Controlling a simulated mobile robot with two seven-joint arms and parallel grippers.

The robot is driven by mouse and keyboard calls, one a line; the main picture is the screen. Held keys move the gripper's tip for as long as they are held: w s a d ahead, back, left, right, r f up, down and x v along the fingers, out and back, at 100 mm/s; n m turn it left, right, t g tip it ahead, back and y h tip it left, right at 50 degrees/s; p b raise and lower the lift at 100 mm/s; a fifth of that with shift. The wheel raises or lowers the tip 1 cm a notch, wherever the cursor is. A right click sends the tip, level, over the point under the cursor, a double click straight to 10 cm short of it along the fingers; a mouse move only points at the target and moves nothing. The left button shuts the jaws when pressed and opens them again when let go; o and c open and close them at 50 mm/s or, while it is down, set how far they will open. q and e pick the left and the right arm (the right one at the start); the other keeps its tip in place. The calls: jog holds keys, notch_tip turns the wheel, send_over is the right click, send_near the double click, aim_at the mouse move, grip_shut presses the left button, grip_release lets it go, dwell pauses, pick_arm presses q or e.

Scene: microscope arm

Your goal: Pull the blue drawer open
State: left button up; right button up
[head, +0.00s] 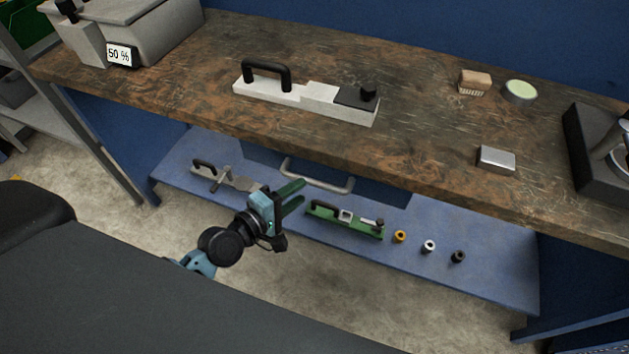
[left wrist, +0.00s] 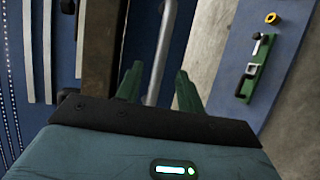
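The blue drawer (head: 382,192) is under the wooden bench top, its dark blue front mostly hidden by the top's edge. Its grey bar handle (head: 318,178) sticks out from the front. My left gripper (head: 291,196) has green fingers and is open, just in front of and below the handle's left part. In the left wrist view the handle (left wrist: 162,50) runs between the two spread fingers (left wrist: 158,90), seemingly beyond the tips. I cannot tell whether they touch it. My right gripper is not in view.
The bench top (head: 420,130) carries a white-and-black tool (head: 305,95), a small metal box (head: 496,158) and a brush (head: 474,82). The blue lower shelf (head: 490,280) holds a green tool (head: 344,220), a grey tool (head: 222,178) and several small rings.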

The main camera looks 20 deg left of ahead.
aim_at(311, 184)
pick_arm(q)
jog(key=shift+x, duration=3.05)
jog(key=shift+d, duration=0.1)
grip_shut()
